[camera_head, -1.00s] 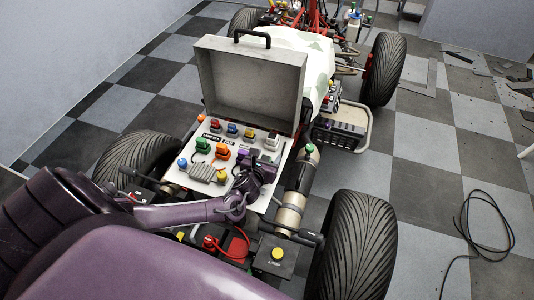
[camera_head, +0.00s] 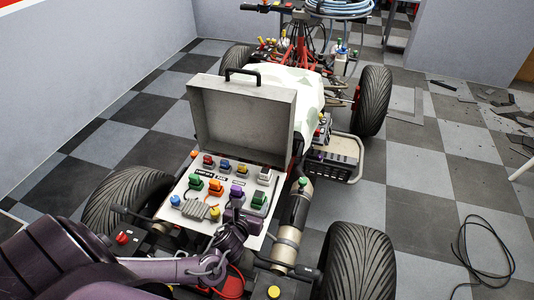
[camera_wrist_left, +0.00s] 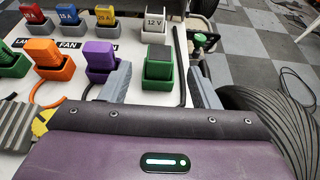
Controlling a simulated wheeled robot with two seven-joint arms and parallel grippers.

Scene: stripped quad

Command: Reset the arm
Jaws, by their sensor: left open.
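My left arm comes in from the lower left of the head view. Its gripper (camera_head: 246,211) is over the near right part of the white panel (camera_head: 166,211). In the left wrist view its two grey fingers stand apart with nothing held between them. A purple block (camera_wrist_left: 99,57) and a green block (camera_wrist_left: 158,68) stand in holders just beyond the fingers. In the head view the same purple block (camera_head: 237,192) and green block (camera_head: 259,198) are just past the gripper. My right gripper is not in view.
The panel carries several coloured plugs and an upright grey lid (camera_head: 240,118). It sits on a stripped quad with large tyres (camera_head: 358,262). A black cable (camera_head: 483,250) lies on the checkered floor at right. A wall (camera_head: 90,80) bounds the left side.

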